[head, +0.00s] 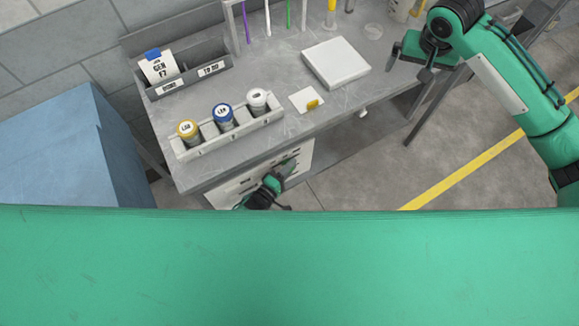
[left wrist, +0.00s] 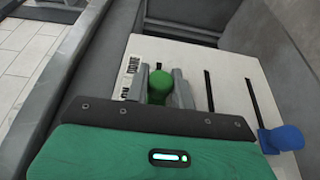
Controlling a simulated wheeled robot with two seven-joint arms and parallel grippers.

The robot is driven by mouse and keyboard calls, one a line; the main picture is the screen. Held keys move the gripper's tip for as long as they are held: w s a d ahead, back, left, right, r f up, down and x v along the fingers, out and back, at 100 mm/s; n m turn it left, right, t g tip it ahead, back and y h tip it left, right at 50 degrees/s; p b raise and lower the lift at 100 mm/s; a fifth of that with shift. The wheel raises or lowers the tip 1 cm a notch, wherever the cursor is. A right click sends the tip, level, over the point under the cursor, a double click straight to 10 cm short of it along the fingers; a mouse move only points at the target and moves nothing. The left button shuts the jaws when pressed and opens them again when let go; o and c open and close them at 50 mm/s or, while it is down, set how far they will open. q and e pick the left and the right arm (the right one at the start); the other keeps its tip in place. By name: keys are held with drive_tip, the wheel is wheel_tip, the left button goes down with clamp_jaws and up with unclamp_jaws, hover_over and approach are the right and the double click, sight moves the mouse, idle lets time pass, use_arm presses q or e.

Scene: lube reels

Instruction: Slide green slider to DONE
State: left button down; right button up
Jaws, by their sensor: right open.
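The green slider's slot is mostly hidden. In the head view, my left gripper (head: 284,172) is at the panel below the table's front edge, and the knob cannot be made out. My right gripper (head: 408,72) is open and empty over the table's right end.
A blue slider (left wrist: 283,138) sits lower right on the panel, near other black slots (left wrist: 251,98). On the table (head: 330,115) are a rack (head: 205,151) with three labelled jars, a white slab (head: 336,62) and a two-bay organiser (head: 205,83). A blue cabinet (head: 70,150) stands left.

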use_arm(q)
drive_tip(key=shift+w+d, duration=0.4)
drive_tip(key=shift+d, duration=0.3)
drive_tip(key=shift+w+d, duration=0.4)
drive_tip(key=shift+d, duration=0.3)
drive_tip(key=shift+w+d, duration=0.4)
drive_tip(key=shift+d, duration=0.3)
drive_tip(key=c, duration=1.5)
unclamp_jaws()
drive_tip(key=shift+c, duration=0.2)
drive_tip(key=o, duration=0.4)
drive_tip(key=shift+w+d, duration=0.1)
drive_tip(key=shift+c, duration=0.2)
drive_tip(key=v, duration=1.2)
